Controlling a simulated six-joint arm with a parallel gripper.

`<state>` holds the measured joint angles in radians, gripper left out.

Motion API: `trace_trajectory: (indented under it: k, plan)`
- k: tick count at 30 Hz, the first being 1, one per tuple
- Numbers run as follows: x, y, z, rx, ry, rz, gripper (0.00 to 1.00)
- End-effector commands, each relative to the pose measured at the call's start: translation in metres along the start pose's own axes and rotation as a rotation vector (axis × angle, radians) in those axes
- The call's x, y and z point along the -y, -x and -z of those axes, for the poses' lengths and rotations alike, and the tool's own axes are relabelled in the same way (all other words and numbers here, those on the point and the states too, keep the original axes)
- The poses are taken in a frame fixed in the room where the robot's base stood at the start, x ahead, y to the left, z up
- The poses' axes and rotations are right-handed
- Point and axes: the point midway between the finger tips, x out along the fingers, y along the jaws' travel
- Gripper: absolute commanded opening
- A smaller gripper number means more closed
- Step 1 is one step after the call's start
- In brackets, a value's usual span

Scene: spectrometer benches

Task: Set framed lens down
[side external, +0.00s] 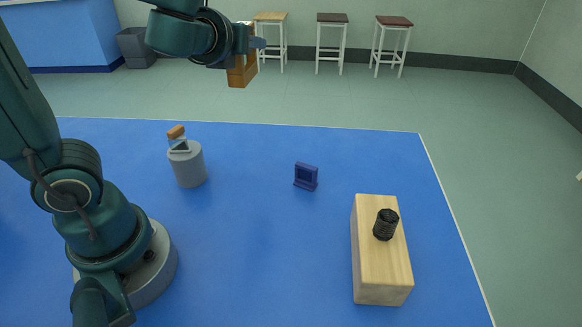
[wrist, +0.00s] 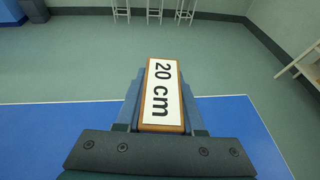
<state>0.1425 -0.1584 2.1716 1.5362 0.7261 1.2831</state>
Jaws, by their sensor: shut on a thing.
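My gripper (side external: 248,45) is raised high above the far side of the blue table. It is shut on an orange-brown wooden piece (side external: 242,72), which hangs clear of the table. In the wrist view the same wooden piece (wrist: 150,128) sits between the fingers and bears a white label reading "20 cm". I take it to be the framed lens, but no glass shows. A small dark blue upright frame (side external: 306,176) stands on the table (side external: 250,250), well below and to the right of the gripper.
A grey cylinder (side external: 187,165) at the left bears a small clear wedge-like piece and an orange-brown piece. A pale wooden block (side external: 381,270) at the right has a black ribbed cylinder (side external: 386,224) on it. The table middle is clear. Stools (side external: 332,40) stand beyond.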

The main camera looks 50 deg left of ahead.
Motion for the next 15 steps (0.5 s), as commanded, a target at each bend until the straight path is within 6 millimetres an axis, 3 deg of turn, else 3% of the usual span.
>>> trace_trajectory:
  k: [3, 6, 11, 15]
  plan:
    - [0.03, 0.032, -0.004, 0.003, -0.035, 0.111, 0.0]
    - [0.043, 0.049, -0.001, -0.001, -0.059, 0.153, 0.0]
    - [0.05, 0.062, 0.012, -0.005, -0.062, 0.133, 0.0]
    - [0.045, 0.063, 0.03, -0.005, -0.024, 0.01, 0.0]
